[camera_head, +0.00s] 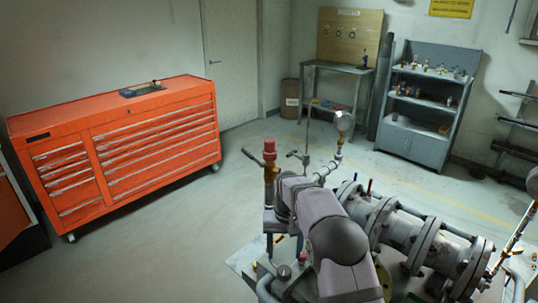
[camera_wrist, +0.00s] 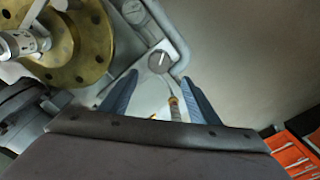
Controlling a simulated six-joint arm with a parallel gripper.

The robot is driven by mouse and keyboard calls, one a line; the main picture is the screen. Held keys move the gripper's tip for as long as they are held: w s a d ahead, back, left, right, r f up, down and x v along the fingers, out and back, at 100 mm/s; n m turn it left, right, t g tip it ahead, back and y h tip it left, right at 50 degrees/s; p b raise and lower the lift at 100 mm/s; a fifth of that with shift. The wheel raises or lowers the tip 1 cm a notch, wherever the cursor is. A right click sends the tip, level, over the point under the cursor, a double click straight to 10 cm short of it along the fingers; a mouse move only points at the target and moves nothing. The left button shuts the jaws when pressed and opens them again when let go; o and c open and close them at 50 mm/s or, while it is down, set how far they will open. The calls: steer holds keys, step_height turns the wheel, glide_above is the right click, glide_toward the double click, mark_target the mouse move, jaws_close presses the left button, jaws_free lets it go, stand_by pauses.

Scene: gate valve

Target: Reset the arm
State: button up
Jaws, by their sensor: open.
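My gripper (camera_wrist: 159,78) is open in the wrist view, with its two blue-grey fingers apart. A small part with an orange-yellow collar (camera_wrist: 174,104) shows in the gap between them; I see no contact with either finger. Beyond the fingertips is a round grey knob (camera_wrist: 158,61) on a pale plate. The flanged grey pipe of the valve assembly (camera_head: 385,222) lies at the lower right in the head view, beside my arm. A brass flange (camera_wrist: 88,62) shows at the upper left of the wrist view. In the head view my arm hides much of the bench.
A red-capped brass fitting (camera_head: 270,165) and a thin pipe with a gauge (camera_head: 342,122) stand close to my arm. An orange tool cabinet (camera_head: 120,140) stands at the left. A grey shelf (camera_head: 425,100) and a small table (camera_head: 338,70) are at the back. Open floor (camera_head: 195,225) lies between.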

steer(key=shift+w+f+n, duration=0.3)
steer(key=shift+w+f, duration=0.1)
steer(key=shift+f, duration=0.05)
steer(key=shift+n+g, duration=0.3)
steer(key=s+f, duration=0.4)
steer(key=f, duration=0.1)
steer(key=shift+s+d+f, duration=0.1)
steer(key=shift+s+d, duration=0.15)
steer(key=s+d+f+g, duration=0.2)
steer(key=s+f, duration=0.1)
steer(key=s, duration=0.7)
steer(key=s+d+r, duration=0.2)
steer(key=s+r, duration=0.1)
steer(key=s, duration=0.7)
steer(key=s+d+r, duration=0.2)
steer(key=s+r, duration=0.1)
steer(key=s, duration=0.8)
steer(key=r, duration=0.1)
steer(key=w+d+r+t, duration=0.1)
steer(key=r, duration=0.1)
steer(key=w+r+t, duration=0.1)
steer(key=r, duration=0.1)
steer(key=shift+w+d+m, duration=0.2)
steer(key=shift+d+m, duration=0.15)
steer(key=shift+m, duration=0.05)
